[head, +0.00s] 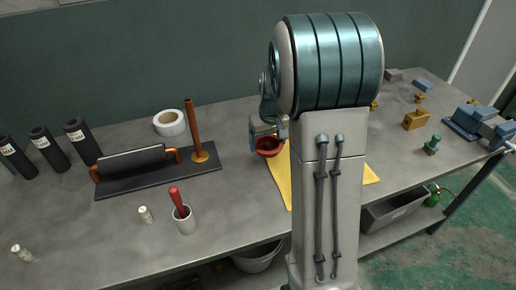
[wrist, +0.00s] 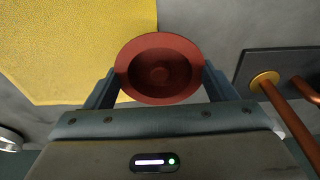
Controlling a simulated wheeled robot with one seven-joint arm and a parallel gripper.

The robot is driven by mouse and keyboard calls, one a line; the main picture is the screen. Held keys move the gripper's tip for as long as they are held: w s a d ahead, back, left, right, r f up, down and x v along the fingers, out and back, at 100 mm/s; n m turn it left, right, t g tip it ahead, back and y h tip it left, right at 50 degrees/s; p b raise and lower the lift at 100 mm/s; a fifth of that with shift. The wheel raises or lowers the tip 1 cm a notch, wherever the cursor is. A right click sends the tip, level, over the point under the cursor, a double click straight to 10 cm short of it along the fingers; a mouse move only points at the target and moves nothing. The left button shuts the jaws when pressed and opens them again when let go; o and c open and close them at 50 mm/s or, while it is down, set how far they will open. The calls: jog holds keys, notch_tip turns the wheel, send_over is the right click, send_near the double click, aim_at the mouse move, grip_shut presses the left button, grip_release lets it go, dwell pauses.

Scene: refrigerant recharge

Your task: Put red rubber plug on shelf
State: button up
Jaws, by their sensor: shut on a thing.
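The red rubber plug (wrist: 159,68) is a round, dished red piece held between the two fingers of my gripper (wrist: 160,84) in the wrist view. My gripper is shut on its sides. In the head view the plug (head: 268,147) shows just under my gripper (head: 266,136), over the left edge of the yellow cloth. I cannot tell how high it is above the bench. A lower shelf (head: 398,231) shows under the bench at the right. Much of the shelf is hidden by my arm and the bench top.
A grey bin (head: 392,211) and a green bottle (head: 434,196) stand on the lower shelf, and a bucket (head: 258,257) is under the bench. On the bench are a yellow cloth (head: 283,182), a black stand with a copper post (head: 193,130), and a blue vise (head: 478,124).

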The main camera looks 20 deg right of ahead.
aim_at(252, 162)
jog(key=w+a+f, duration=0.1)
jog(key=a, duration=0.1)
jog(key=w+a+f, duration=0.2)
jog(key=shift+w+p, duration=0.2)
jog(key=shift+p, duration=0.15)
jog(key=shift+f, duration=2.1)
jog(key=shift+f, duration=0.1)
jog(key=shift+f, duration=0.2)
jog(key=o, duration=1)
jog(key=shift+r, duration=0.15)
